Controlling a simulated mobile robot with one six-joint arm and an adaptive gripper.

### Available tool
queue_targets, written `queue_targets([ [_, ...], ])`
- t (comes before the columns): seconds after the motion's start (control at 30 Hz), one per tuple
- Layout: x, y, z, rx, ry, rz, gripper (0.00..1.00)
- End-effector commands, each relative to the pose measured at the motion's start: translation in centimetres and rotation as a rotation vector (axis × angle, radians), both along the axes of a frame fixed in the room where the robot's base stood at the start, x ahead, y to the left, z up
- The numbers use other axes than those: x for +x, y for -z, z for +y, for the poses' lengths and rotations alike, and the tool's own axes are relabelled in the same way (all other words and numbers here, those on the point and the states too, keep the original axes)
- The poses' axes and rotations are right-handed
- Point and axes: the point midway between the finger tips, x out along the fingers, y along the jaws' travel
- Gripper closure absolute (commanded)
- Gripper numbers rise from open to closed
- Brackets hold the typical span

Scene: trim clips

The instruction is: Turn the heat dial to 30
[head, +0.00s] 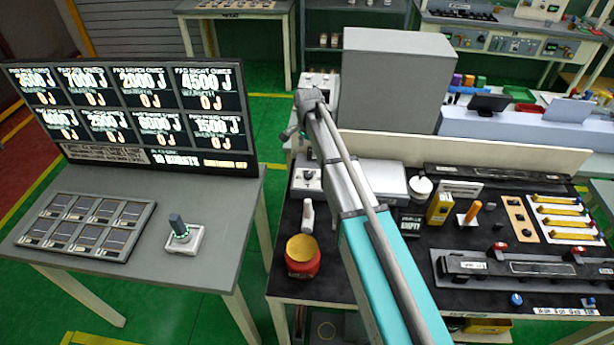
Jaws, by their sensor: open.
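No dial marked as heat or with a readable 30 can be made out in the head view. A small light box with a dark knob (308,175) stands at the back left of the black-topped bench; its markings are too small to read. A dark upright knob on a white square base (181,234) with green marks around it stands on the grey table at left. My arm reaches from the bottom middle up and away. My gripper (290,132) is small and dark at its far end, open and empty, apparently above the back left of the bench.
A large screen (130,115) and a tray of dark pads (88,226) occupy the left table. A grey cabinet (393,85) rises behind. Tools and clamps crowd the bench's right. Green floor separates the tables.

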Motion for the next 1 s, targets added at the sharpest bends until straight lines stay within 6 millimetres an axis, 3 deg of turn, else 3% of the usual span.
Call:
queue_targets([
  [1.0,0.0,8.1,-0.1,0.000,0.002,0.000,0.13],
])
